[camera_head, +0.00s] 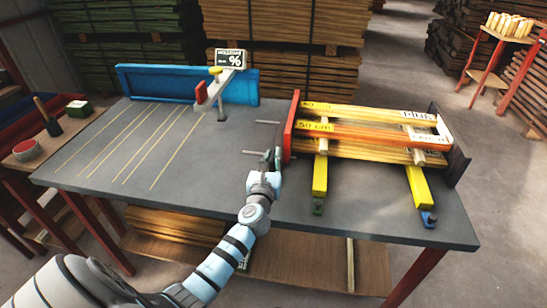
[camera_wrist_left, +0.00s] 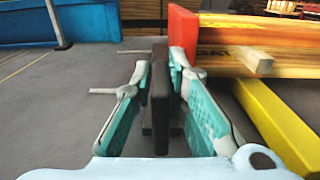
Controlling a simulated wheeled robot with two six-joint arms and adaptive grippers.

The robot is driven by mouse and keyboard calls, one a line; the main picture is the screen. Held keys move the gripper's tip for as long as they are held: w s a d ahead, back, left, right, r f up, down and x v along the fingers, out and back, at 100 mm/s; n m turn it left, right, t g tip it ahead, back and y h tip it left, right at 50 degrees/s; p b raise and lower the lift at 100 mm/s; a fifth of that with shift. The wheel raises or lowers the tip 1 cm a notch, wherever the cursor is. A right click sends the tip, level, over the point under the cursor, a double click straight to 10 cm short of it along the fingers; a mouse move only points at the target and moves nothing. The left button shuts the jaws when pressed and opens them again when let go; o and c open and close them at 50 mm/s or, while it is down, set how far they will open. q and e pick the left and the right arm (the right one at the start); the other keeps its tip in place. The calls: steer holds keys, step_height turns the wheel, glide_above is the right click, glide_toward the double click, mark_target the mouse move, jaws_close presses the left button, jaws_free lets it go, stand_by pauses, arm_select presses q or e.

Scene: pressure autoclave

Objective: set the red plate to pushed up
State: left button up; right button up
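The red plate (camera_head: 291,125) stands upright on the table, at the left ends of a stack of planks. It also shows in the left wrist view (camera_wrist_left: 183,35), partly behind a finger. A dark upright bar (camera_wrist_left: 160,90) stands on the plate's left side; its join to the plate is hidden. My left gripper (camera_head: 272,158) is low beside the plate's left face. In the wrist view its teal fingers (camera_wrist_left: 161,85) lie on both sides of the dark bar, with their pads apparently against it. My right gripper is out of view.
Yellow planks (camera_head: 370,112) lie between the red plate and a dark end plate (camera_head: 455,145). Yellow rails (camera_head: 320,180) run below them. Thin metal rods (camera_head: 254,152) stick out left of the plate. A blue fence (camera_head: 190,83) stands at the back. The table's left part (camera_head: 120,155) is clear.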

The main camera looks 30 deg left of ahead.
arm_select(q)
steer(key=shift+o, duration=1.3)
steer(key=v, duration=1.2)
steer(key=shift+s, duration=0.1)
steer(key=shift+a, duration=0.1)
